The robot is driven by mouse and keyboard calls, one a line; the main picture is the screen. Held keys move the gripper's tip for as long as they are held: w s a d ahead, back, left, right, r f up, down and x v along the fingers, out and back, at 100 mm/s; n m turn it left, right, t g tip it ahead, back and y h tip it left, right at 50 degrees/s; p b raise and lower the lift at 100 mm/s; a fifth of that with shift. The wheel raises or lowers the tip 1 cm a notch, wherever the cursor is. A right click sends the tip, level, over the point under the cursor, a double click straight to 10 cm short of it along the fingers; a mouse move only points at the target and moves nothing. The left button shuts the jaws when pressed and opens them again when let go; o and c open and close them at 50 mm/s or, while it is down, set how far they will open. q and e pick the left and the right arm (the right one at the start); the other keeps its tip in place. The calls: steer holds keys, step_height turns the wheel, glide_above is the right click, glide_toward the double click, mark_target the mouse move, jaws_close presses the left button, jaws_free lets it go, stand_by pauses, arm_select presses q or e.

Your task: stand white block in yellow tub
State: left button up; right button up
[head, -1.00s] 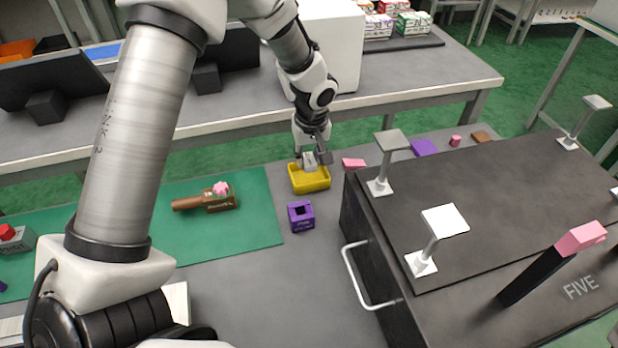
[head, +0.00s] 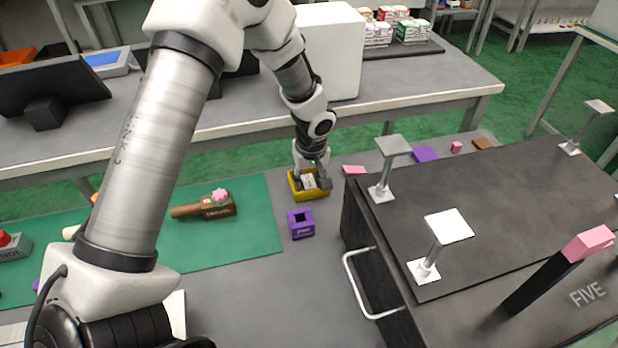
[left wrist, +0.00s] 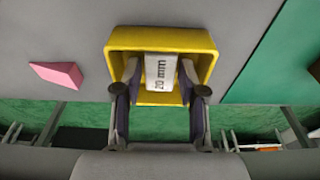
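The yellow tub (head: 312,195) sits on the grey surface beyond the purple holder; it also shows in the left wrist view (left wrist: 205,42). The white block (head: 309,181), with dark lettering, is inside the tub; it also shows in the left wrist view (left wrist: 160,72). Whether it stands upright or leans is unclear. My left gripper (head: 314,180) is down at the tub. The block's lower end is hidden. My right gripper is out of view.
A purple holder with a square hole (head: 301,223) stands just in front of the tub. A pink block (head: 354,171) lies to its right. A dark cabinet with lever posts (head: 470,230) fills the right.

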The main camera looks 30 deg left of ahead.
mark_target(311, 187)
arm_select(q)
steer(key=shift+r+p, duration=0.3)
steer(key=shift+r, duration=0.1)
step_height(311, 187, up, 12)
steer(key=s+d+p, duration=0.1)
steer(key=shift+d+f+p, duration=0.2)
steer(key=shift+f+p, duration=0.05)
steer(key=shift+p, duration=0.1)
steer(key=shift+s, duration=0.1)
